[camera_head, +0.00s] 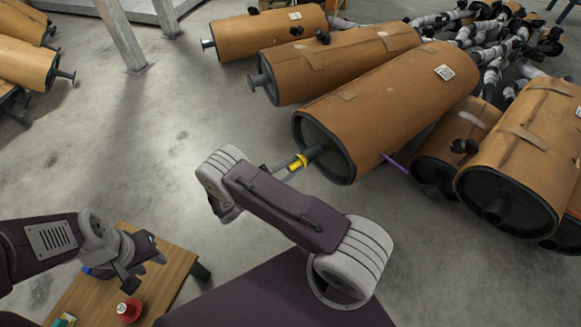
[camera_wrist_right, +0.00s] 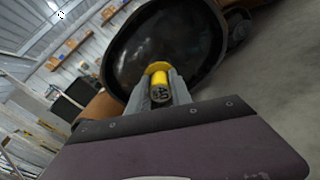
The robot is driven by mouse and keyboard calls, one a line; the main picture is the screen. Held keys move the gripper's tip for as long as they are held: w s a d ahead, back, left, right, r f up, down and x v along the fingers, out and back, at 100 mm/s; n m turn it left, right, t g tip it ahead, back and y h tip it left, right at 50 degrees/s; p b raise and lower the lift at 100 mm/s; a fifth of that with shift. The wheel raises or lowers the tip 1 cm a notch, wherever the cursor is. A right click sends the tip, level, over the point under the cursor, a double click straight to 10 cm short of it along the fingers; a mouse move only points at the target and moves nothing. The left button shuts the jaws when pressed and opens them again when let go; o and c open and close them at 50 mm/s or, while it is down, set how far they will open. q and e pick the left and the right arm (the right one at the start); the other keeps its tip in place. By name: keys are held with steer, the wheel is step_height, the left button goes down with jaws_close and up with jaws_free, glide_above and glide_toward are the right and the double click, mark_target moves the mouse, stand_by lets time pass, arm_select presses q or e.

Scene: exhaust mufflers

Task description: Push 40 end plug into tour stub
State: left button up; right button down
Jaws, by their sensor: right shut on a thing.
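A yellow end plug (camera_head: 297,163) is at the dark stub (camera_head: 315,153) on the black end of a large brown muffler (camera_head: 400,108). In the right wrist view the plug (camera_wrist_right: 160,88) has a wider yellow flange facing the black muffler end (camera_wrist_right: 195,45), and dark digits on its near face. My right gripper (camera_wrist_right: 159,90) is shut on the plug. The flange hides the stub there, so I cannot tell how deep the plug sits. My left gripper (camera_head: 143,266) hangs over the wooden table, empty, its fingers apart.
The wooden table (camera_head: 172,265) holds a red item (camera_head: 129,310) and a small green and yellow item. Other brown mufflers (camera_head: 525,150) lie close on the right, with more behind. A thin purple rod (camera_head: 394,162) shows beside the muffler.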

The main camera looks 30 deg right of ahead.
mark_target(289, 169)
steer(key=shift+w+d, duration=0.1)
steer(key=shift+d, duration=0.45)
steer(key=c, duration=1.1)
jaws_free()
steer(key=a+p, duration=0.1)
steer(key=a, duration=0.1)
steer(key=a+p, duration=0.1)
steer(key=a, duration=0.2)
steer(key=s+a+p, duration=0.1)
steer(key=a, duration=0.2)
steer(key=shift+s, duration=0.1)
steer(key=shift+s+a, duration=0.1)
steer(key=shift+a, duration=0.35)
